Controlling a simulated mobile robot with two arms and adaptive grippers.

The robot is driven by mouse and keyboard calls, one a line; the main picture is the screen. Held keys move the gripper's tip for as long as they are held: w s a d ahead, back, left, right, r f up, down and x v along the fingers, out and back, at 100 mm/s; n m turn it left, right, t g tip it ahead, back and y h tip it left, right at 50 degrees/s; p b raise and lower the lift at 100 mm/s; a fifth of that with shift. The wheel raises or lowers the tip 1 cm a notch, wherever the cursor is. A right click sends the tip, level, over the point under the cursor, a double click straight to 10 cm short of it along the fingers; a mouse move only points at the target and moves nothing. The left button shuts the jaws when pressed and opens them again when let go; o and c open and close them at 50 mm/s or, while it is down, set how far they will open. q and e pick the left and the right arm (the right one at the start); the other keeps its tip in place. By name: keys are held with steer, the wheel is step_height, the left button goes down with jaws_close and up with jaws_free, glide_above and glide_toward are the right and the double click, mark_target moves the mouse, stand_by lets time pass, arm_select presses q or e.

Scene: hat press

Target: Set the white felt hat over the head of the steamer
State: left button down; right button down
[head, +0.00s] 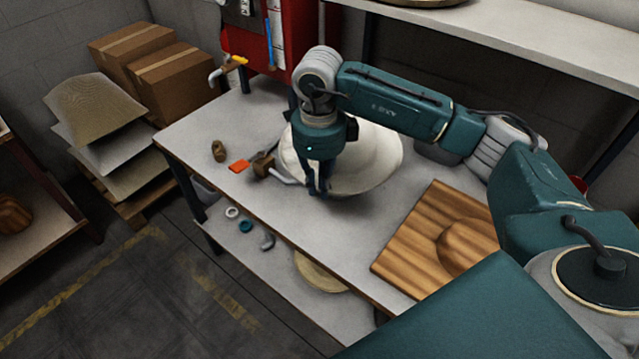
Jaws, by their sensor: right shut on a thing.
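The white felt hat (378,160) is wide and pale, over the middle of the workbench, partly hidden behind my right gripper and forearm. My right gripper (318,188) points down and is shut on the near left part of its brim. I cannot tell whether the hat touches the bench. I cannot make out the steamer's head for certain; it may be hidden behind my arm or the hat. My left gripper is not in view.
The grey workbench (190,135) holds a wooden board (415,245) at right and small brown and orange pieces (238,166) at left. A red cabinet (300,30) stands behind. Cardboard boxes (170,80) and stacked sheets (95,105) are at left. A shelf (520,40) overhangs the back.

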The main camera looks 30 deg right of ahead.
steer(key=shift+f+b, duration=0.5)
steer(key=shift+f, duration=0.05)
stand_by(0.4)
steer(key=c, duration=1.7)
jaws_free()
steer(key=shift+o, duration=0.2)
step_height(320, 180, up, 12)
steer(key=shift+s+a, duration=0.1)
